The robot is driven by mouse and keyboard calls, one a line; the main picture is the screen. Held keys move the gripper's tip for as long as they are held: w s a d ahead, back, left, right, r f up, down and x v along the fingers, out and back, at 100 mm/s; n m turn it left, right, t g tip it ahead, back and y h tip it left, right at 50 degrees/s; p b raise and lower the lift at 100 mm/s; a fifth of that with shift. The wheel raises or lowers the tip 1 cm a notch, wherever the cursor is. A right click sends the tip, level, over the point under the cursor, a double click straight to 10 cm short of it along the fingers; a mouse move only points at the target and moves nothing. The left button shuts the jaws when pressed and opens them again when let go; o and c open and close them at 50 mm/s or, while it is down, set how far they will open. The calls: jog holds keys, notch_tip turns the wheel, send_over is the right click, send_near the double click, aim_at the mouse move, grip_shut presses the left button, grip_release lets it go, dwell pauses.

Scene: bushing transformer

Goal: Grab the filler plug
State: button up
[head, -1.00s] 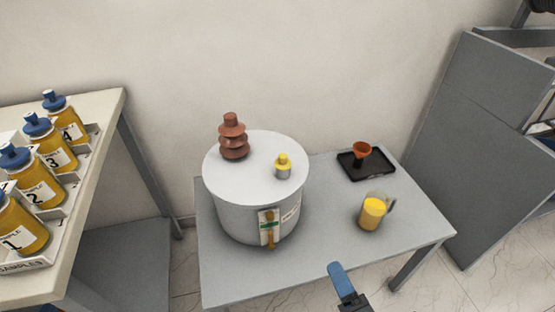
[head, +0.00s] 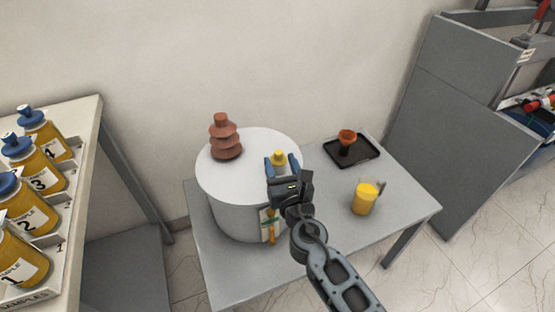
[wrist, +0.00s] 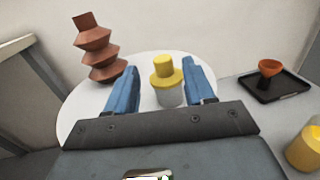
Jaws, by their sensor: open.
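The filler plug (head: 278,156) is a small yellow cap on a grey neck on top of the white transformer tank (head: 222,181). In the wrist view the filler plug (wrist: 166,72) shows between and beyond the two blue fingers, nearer the right one. My gripper (head: 281,160) is open, its fingers pointing at the plug from the front. It also shows in the wrist view (wrist: 160,85). No contact with the plug is visible. In the head view my gripper hides the lower part of the neck.
A brown ribbed bushing (head: 225,138) rises from the tank left of the plug. On the grey table (head: 310,242), right of the tank, stand a jug of yellow liquid (head: 364,200) and a black tray (head: 368,152) with an orange funnel (head: 347,137). Sample bottles (head: 32,170) stand far left.

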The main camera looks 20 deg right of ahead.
aim_at(280, 157)
jog(key=w, duration=0.2)
jog(key=w+d, duration=0.1)
jog(key=w, duration=0.1)
grip_shut()
dwell(0.5)
